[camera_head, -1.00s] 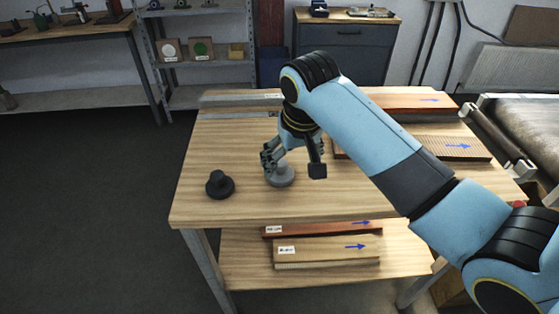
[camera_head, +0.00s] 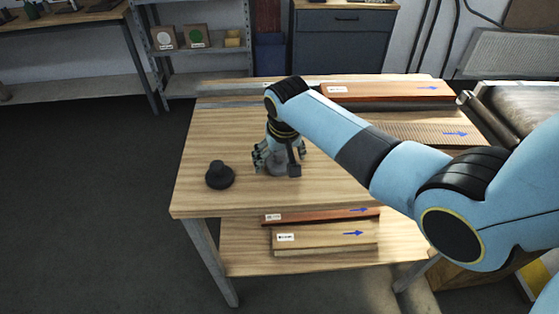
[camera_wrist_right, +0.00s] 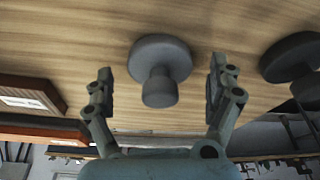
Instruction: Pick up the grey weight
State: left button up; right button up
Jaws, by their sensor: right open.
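The grey weight (camera_wrist_right: 160,62) has a round base and a knob and stands on the wooden table. In the right wrist view it lies between the two open fingers of my right gripper (camera_wrist_right: 162,90), with a gap on each side. In the head view my right gripper (camera_head: 278,162) points down over the grey weight (camera_head: 277,169), which is mostly hidden behind the fingers. My left gripper is out of view.
A black weight (camera_head: 220,175) stands on the table (camera_head: 200,203) to the left; it also shows in the right wrist view (camera_wrist_right: 292,58). Wooden boards (camera_head: 425,132) lie at the table's right, beside a conveyor (camera_head: 510,105). More boards (camera_head: 320,240) lie on the lower shelf.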

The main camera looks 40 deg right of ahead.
jog(key=shift+c, duration=0.5)
jog(key=c, duration=1.6)
